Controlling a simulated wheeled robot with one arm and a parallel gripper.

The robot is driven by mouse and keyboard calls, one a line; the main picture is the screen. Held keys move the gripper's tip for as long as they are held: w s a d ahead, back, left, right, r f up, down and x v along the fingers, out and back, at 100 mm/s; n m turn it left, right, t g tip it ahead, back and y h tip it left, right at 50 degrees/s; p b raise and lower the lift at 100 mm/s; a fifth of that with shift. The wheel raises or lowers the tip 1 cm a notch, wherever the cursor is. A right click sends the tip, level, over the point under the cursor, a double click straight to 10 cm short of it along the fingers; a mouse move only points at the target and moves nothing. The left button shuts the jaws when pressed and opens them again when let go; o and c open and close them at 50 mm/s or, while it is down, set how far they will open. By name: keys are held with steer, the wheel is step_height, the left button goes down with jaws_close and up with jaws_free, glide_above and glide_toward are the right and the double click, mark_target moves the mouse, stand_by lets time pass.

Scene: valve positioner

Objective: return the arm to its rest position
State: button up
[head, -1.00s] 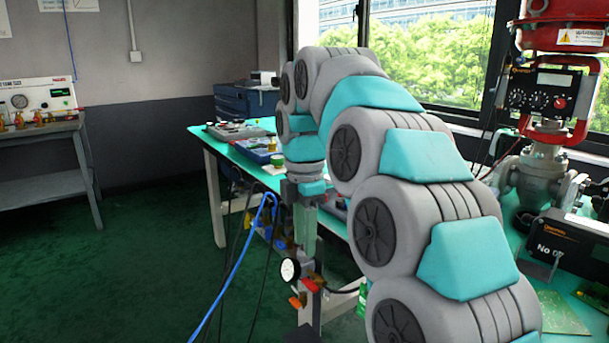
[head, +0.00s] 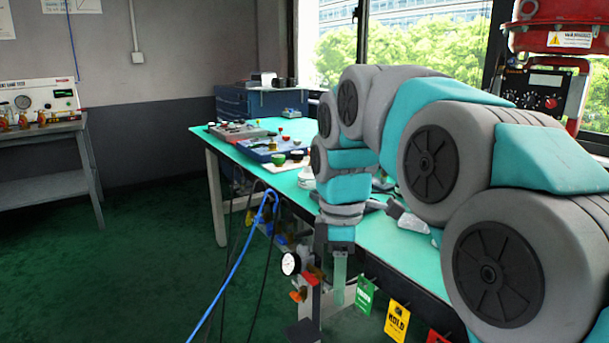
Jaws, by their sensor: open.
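My arm, grey with teal pads, fills the right side of the head view and bends down at its far end. My gripper (head: 331,275) hangs from the wrist, fingers pointing down, at the near edge of the green-topped workbench (head: 232,153). A pale translucent finger shows. The gripper looks open, and I see nothing held in it. A round white gauge (head: 291,264) with red and orange fittings is beside and just left of the fingers; I cannot tell whether they touch.
Blue hose (head: 240,260) and black cables hang left of the gripper. Green and yellow tags (head: 397,321) hang along the bench edge. A blue tray (head: 262,151) with small parts lies on the bench. A red valve actuator (head: 555,40) stands at right. Floor at left is clear.

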steer(key=s+d+f+m, duration=0.3)
steer(key=s+f+m, duration=0.2)
steer(key=s, duration=0.3)
steer(key=s+d+f+m, duration=0.3)
steer(key=s+f+m, duration=0.2)
steer(key=s, duration=0.4)
steer(key=s+d+f+m+g, duration=0.1)
steer(key=s+d+f+m, duration=0.2)
steer(key=s+f+m, duration=0.2)
steer(key=s+m, duration=0.1)
steer(key=s, duration=0.2)
steer(key=shift+s+f+m, duration=0.15)
steer(key=shift+f+m, duration=0.05)
steer(key=shift+m, duration=0.1)
steer(key=shift+d, duration=0.15)
